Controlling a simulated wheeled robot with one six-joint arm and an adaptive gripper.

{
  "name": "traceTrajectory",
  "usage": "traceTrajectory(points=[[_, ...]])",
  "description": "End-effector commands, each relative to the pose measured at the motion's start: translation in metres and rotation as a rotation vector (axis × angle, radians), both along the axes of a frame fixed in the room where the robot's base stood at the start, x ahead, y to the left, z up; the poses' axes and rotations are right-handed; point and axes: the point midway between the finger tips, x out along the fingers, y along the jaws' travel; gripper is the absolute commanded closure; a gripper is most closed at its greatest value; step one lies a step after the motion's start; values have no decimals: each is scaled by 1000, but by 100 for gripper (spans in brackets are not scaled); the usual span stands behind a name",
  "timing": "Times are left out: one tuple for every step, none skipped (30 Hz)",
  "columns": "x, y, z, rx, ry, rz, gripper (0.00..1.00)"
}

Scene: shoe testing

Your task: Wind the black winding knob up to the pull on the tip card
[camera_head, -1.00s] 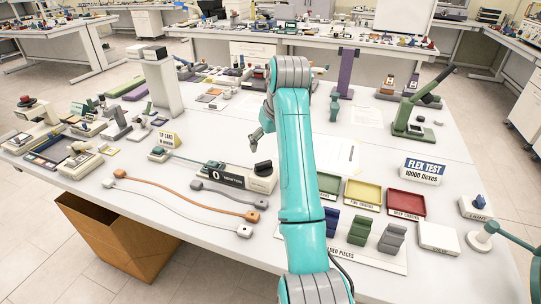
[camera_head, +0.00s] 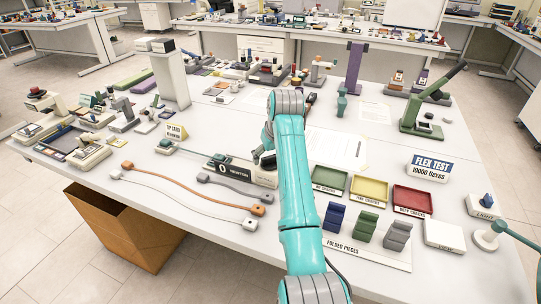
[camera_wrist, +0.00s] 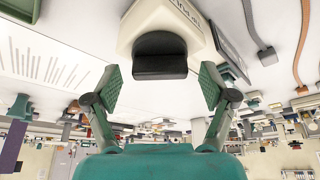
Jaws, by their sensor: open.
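The black winding knob (camera_wrist: 160,57) sits on the end of a cream tester housing (camera_wrist: 135,22). In the head view the knob (camera_head: 268,160) is partly covered by my arm. My gripper (camera_wrist: 161,87) is open and empty, with a green finger pad to either side of the knob in the wrist view. The tester's black display (camera_head: 229,168) reads 0 newton. The cream tip card (camera_head: 176,132) stands behind the tester's left end; its number is too small to read.
Grey and orange straps (camera_head: 235,188) lie in front of the tester. Green, yellow and red trays (camera_head: 413,200) and folded pieces (camera_head: 367,229) lie right of my arm. A white post (camera_head: 172,80) stands behind the tip card.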

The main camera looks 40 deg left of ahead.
Motion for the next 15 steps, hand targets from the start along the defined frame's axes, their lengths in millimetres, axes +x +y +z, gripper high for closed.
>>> traceTrajectory(points=[[0, 0, 0, 0, 0, 0, 17], [0, 0, 0, 0, 0, 0, 17], [0, 0, 0, 0, 0, 0, 19], [0, 0, 0, 0, 0, 0, 27], [0, 0, 0, 0, 0, 0, 34], [0, 0, 0, 0, 0, 0, 44], [0, 0, 0, 0, 0, 0, 52], [0, 0, 0, 0, 0, 0, 59], [0, 0, 0, 0, 0, 0, 69], [0, 0, 0, 0, 0, 0, 77], [0, 0, 0, 0, 0, 0, 77], [0, 0, 0, 0, 0, 0, 77], [0, 0, 0, 0, 0, -1, 77], [0, 0, 0, 0, 0, -1, 77], [0, 0, 0, 0, 1, -4, 77]])
